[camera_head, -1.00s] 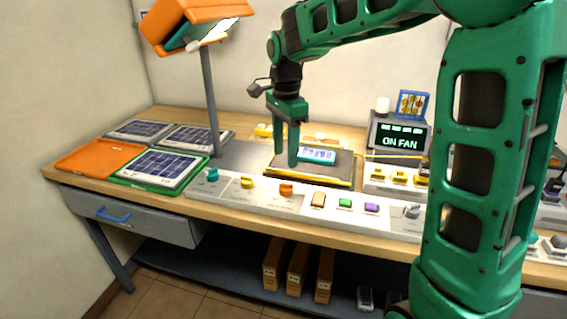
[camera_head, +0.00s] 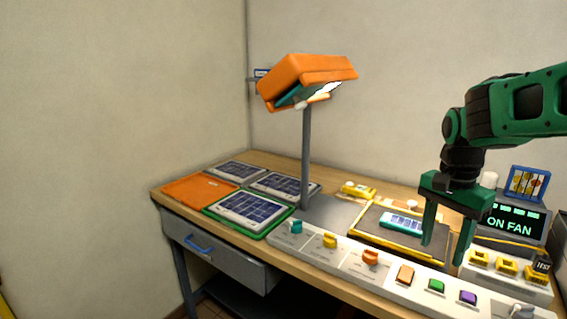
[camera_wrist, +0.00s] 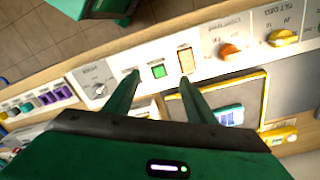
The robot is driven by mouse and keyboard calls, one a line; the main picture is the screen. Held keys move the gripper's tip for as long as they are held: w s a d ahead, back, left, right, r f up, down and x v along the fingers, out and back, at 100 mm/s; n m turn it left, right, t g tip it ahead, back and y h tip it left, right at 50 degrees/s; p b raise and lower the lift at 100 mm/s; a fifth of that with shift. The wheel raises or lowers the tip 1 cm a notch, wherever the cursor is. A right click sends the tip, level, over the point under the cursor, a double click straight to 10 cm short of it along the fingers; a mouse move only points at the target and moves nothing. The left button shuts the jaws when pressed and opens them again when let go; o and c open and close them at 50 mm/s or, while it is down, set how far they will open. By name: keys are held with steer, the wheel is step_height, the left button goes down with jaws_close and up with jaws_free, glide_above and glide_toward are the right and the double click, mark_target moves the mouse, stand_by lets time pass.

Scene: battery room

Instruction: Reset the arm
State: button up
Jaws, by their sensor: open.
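My gripper (camera_head: 444,252) is open and empty, with its two green fingers pointing down. In the head view it hangs at the right edge of the dark yellow-edged pad (camera_head: 372,240), behind the panel's button row. A teal module with a small display (camera_head: 402,222) lies on the pad, left of the fingers. The wrist view shows both fingers (camera_wrist: 160,80) apart with nothing between them. The green button (camera_wrist: 158,71) and the orange-tan button (camera_wrist: 186,61) show near the fingertips. The module (camera_wrist: 229,115) lies beside them there. The fingers' height is hard to tell.
A control panel (camera_head: 335,255) with knobs and buttons runs along the bench front. An orange lamp (camera_head: 308,78) on a post stands left of the pad. Solar panels (camera_head: 247,210) and an orange tray (camera_head: 198,190) lie left. An "ON FAN" display (camera_head: 515,221) stands right.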

steer(key=s+d+f+n, duration=0.3)
steer(key=s, duration=0.7)
steer(key=s+d+f+n, duration=0.3)
steer(key=s, duration=0.7)
steer(key=shift+s+y, duration=0.25)
steer(key=shift+y, duration=0.15)
steer(key=shift+w+f, duration=0.25)
steer(key=shift+w, duration=0.4)
